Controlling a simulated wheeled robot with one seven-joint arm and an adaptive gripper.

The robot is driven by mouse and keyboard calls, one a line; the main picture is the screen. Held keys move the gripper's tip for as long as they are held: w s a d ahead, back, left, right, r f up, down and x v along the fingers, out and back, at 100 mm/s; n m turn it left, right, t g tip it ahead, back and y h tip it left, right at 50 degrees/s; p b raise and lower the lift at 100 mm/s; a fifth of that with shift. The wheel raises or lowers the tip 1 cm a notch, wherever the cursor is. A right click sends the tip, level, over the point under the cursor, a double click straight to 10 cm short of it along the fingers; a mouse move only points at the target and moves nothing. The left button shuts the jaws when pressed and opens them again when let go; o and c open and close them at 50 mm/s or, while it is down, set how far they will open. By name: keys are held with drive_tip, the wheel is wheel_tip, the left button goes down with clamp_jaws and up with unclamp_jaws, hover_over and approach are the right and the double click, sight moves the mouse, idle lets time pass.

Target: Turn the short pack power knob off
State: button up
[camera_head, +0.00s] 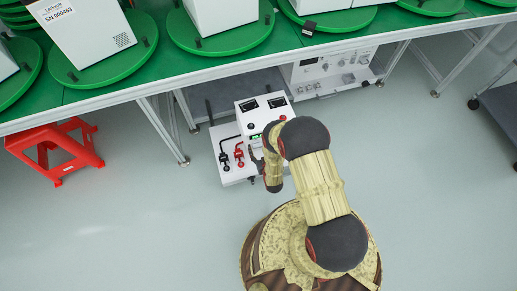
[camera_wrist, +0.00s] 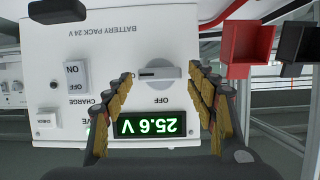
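The battery pack (camera_wrist: 95,40) is a white box marked "BATTERY PACK 24 V", seen upside down in the wrist view. Its round grey knob (camera_wrist: 170,72) has a raised bar lying level across the picture, with a dark mark toward the left. "OFF" is printed just below the knob in the picture. The lit display (camera_wrist: 150,125) reads 25.6 V in green. My gripper (camera_wrist: 162,74) is open, its ribbed yellow fingers on either side of the knob; I cannot tell if they touch it. In the head view the arm partly hides the white unit (camera_head: 250,118).
A small ON/OFF charge switch (camera_wrist: 75,76) is beside the knob. Red (camera_wrist: 247,45) and black (camera_wrist: 298,45) terminals stand at the right. A green-topped table (camera_head: 150,75) overhangs behind; a red stool (camera_head: 55,145) is at the left.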

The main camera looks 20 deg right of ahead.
drive_tip(key=c, duration=1)
drive_tip(key=shift+a, duration=0.1)
drive_tip(key=n+h, duration=0.2)
drive_tip(key=n, duration=0.1)
drive_tip(key=shift+a+f+n, duration=0.1)
drive_tip(key=shift+a+n, duration=0.2)
drive_tip(key=shift+a+f+n+t+h, duration=0.15)
drive_tip(key=shift+n+t+h, duration=0.5)
drive_tip(key=shift+n, duration=1)
drive_tip(key=shift+a+f+n+t+h, duration=0.1)
drive_tip(key=shift+f+n+t+h, duration=0.25)
drive_tip(key=shift+n+h, duration=0.95)
drive_tip(key=shift+a+f+n+t+h, duration=0.15)
drive_tip(key=shift+n+t+h, duration=0.35)
drive_tip(key=shift+n, duration=1.45)
drive_tip(key=o, duration=1.2)
